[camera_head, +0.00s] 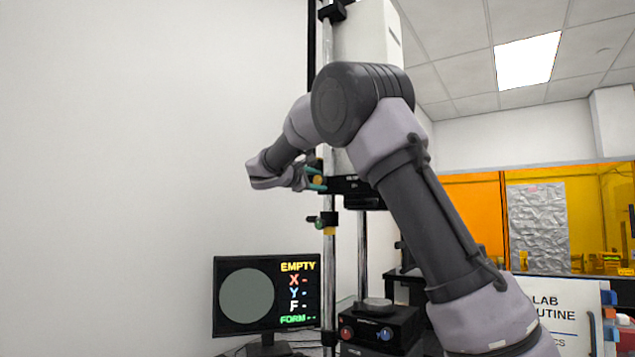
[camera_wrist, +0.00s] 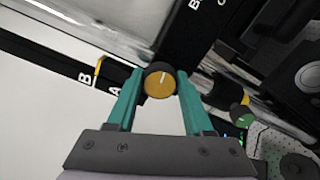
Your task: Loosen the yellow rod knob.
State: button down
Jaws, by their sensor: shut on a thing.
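The yellow rod knob (camera_wrist: 159,84) is a round yellow-orange cap with a pale line across it and a dark rim. In the wrist view it sits between the tips of the two teal fingers of my gripper (camera_wrist: 160,92), which are shut on it. In the head view the knob (camera_head: 319,180) shows small on the clamp at the upright rod, with my gripper (camera_head: 314,180) reaching it from the left. The knob's far side and its stem are hidden.
A green knob (camera_wrist: 245,120) on a dark clamp is to the right in the wrist view. The chrome rod (camera_head: 329,270) runs vertically. A monitor (camera_head: 266,295) reading "EMPTY" stands below, beside a black base with red and blue knobs (camera_head: 385,333). Open wall space lies left.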

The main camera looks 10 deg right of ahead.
jog(key=shift+f+m, duration=0.1)
jog(key=shift+m, duration=0.6)
jog(key=shift+c, duration=1.5)
grip_release()
jog(key=v, duration=1.1)
